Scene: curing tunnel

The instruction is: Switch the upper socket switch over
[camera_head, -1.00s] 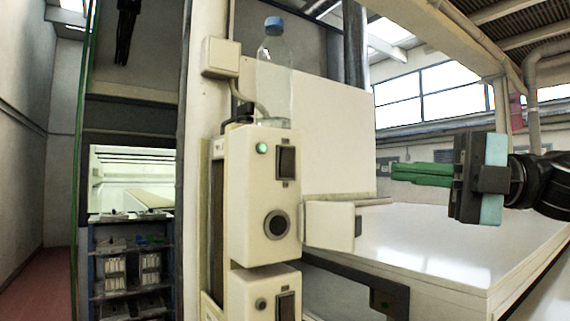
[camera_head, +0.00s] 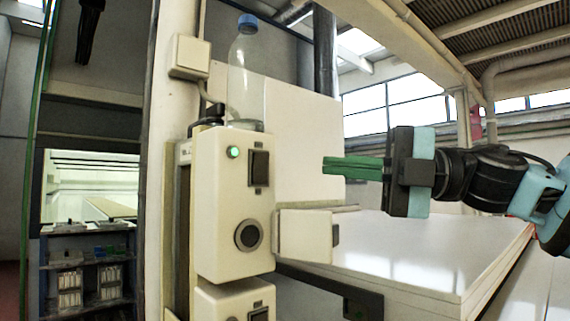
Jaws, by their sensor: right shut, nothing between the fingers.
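The upper socket box (camera_head: 208,200) is cream, mounted on a post. On its front are a lit green lamp (camera_head: 233,152), a dark rocker switch (camera_head: 259,168) and a round socket (camera_head: 248,236) below. My right gripper (camera_head: 326,165) has green fingers and is shut and empty. It points left, to the right of the switch and at about its height in the picture, clearly apart from it. The lower socket box (camera_head: 225,300) shows partly at the bottom edge, with its own dark switch (camera_head: 259,314) cut off. My left gripper is not in view.
A clear bottle with a blue cap (camera_head: 246,80) stands on top of the upper box. A cream block (camera_head: 306,235) juts out at the box's right side. A white table-like surface (camera_head: 420,255) lies below my right arm. A rack (camera_head: 88,275) stands at the left.

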